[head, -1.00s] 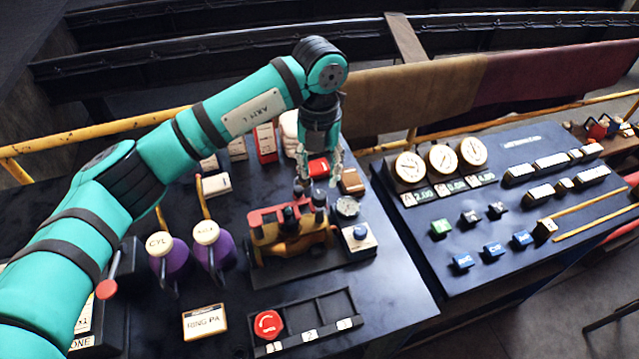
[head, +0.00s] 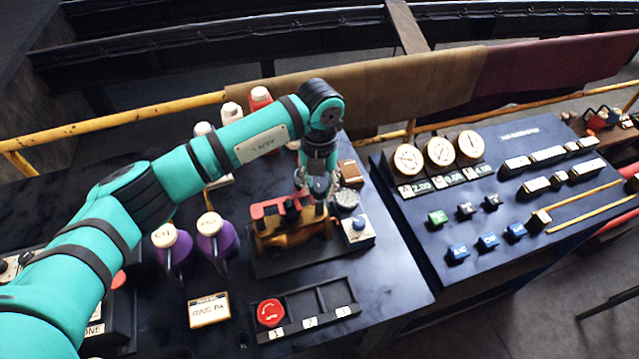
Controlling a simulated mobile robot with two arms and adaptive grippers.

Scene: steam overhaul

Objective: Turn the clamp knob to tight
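A small model locomotive (head: 290,234) in red, black and brass stands on a dark base on the bench. At its right are a grey ribbed round knob (head: 346,200) and a blue knob (head: 358,223) on a white-topped block. I cannot tell for sure which of these is the clamp knob. My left gripper (head: 317,188) points down over the right end of the locomotive, just left of the grey knob. Its fingers look apart, and I see nothing held. Contact with the locomotive cannot be told. My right gripper is out of view.
A slotted tray (head: 334,292) with a red round knob (head: 270,312) lies in front. Purple oil cans (head: 216,245) stand at left, beside a label plate (head: 209,310). A panel with gauges (head: 440,152) is at right. A yellow rail (head: 110,124) runs behind.

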